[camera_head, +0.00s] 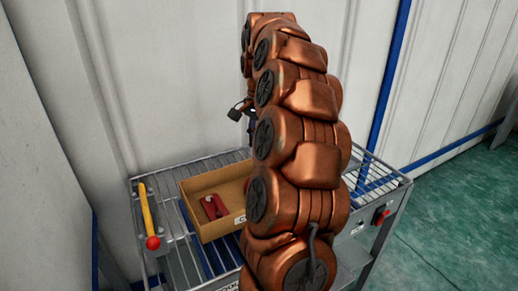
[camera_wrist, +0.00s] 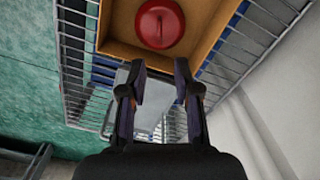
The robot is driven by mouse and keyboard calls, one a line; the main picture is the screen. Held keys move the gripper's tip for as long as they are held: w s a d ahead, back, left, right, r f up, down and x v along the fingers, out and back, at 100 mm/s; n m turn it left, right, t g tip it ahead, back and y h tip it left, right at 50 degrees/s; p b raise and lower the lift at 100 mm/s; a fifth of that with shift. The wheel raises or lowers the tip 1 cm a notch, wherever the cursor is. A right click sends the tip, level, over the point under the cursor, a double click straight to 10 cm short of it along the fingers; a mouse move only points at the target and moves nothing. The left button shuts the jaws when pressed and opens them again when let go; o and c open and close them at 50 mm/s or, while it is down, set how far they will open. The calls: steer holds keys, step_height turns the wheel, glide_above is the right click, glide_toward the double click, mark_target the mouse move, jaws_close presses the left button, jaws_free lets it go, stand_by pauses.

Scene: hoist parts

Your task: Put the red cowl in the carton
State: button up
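A round red part with a raised bar on top, which looks like the red cowl (camera_wrist: 160,24), lies inside the carton (camera_wrist: 113,47) in the wrist view. In the head view the carton (camera_head: 207,180) stands on the wire rack. A dark red piece with a pale spot (camera_head: 214,206) lies in it, and a bit of red (camera_head: 247,185) shows beside my arm. My gripper (camera_wrist: 160,72) is open and empty, with its fingers apart and short of the round part in the picture. In the head view my arm hides the carton's right end.
The wire rack (camera_head: 172,167) stands by a pale panelled wall. A yellow bar with a red ball end (camera_head: 148,218) lies at its left. A red switch-like part (camera_head: 381,216) sits at its right side. Green floor (camera_head: 455,210) is open at the right.

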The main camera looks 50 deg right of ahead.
steer(key=shift+a+r, duration=0.1)
steer(key=shift+r, duration=0.05)
steer(key=s+a+f+n, duration=0.1)
steer(key=s+a+n, duration=0.3)
steer(key=a, duration=0.7)
steer(key=s+a+f+n, duration=0.1)
steer(key=a+n, duration=0.4)
steer(key=a, duration=0.6)
steer(key=s+a+f+n+g, duration=0.1)
steer(key=s+a+f+n, duration=0.3)
steer(key=s, duration=0.5)
steer(key=s+a+f+n, duration=0.4)
steer(key=s+a, duration=0.3)
steer(key=s, duration=0.2)
steer(key=shift+s+f+g, duration=0.35)
steer(key=shift+f+g, duration=0.05)
steer(key=shift+f, duration=0.25)
step_height(320, 180, up, 5)
steer(key=p, duration=0.4)
steer(key=shift+f+p, duration=0.2)
steer(key=shift+p, duration=0.1)
